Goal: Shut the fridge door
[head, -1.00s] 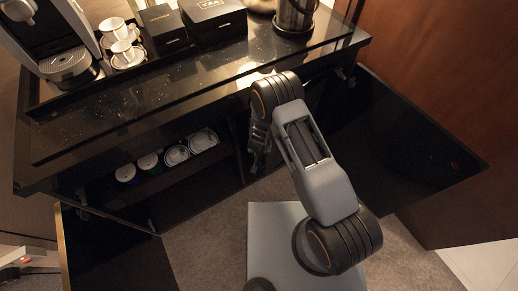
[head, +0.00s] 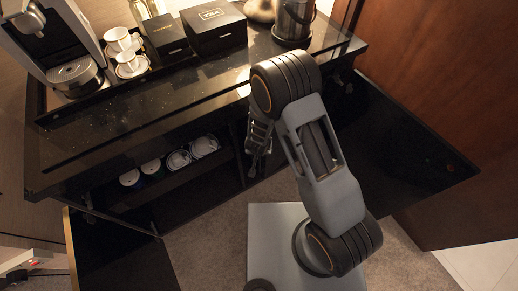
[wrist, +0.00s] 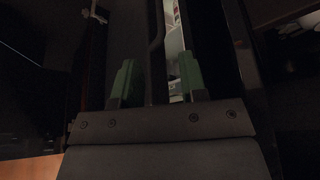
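The fridge is barely visible. In the wrist view a narrow bright gap (wrist: 174,45) shows a lit interior with small items, so the fridge door appears ajar. Dark upright panels border the gap, and I cannot tell which one is the door. My gripper (wrist: 157,82) has its two green-tipped fingers apart, with a dark upright edge and part of the gap showing between or beyond them. I cannot tell whether they touch anything. In the head view my gripper (head: 258,140) hangs at the cabinet front, partly hidden by my arm.
The black cabinet (head: 95,150) has its right door (head: 410,140) and left door (head: 115,255) swung open. Cups (head: 205,146) stand on an inner shelf. A coffee machine (head: 65,50), boxes (head: 215,25) and an ice bucket (head: 294,20) stand on top. Carpet (head: 205,250) lies clear in front.

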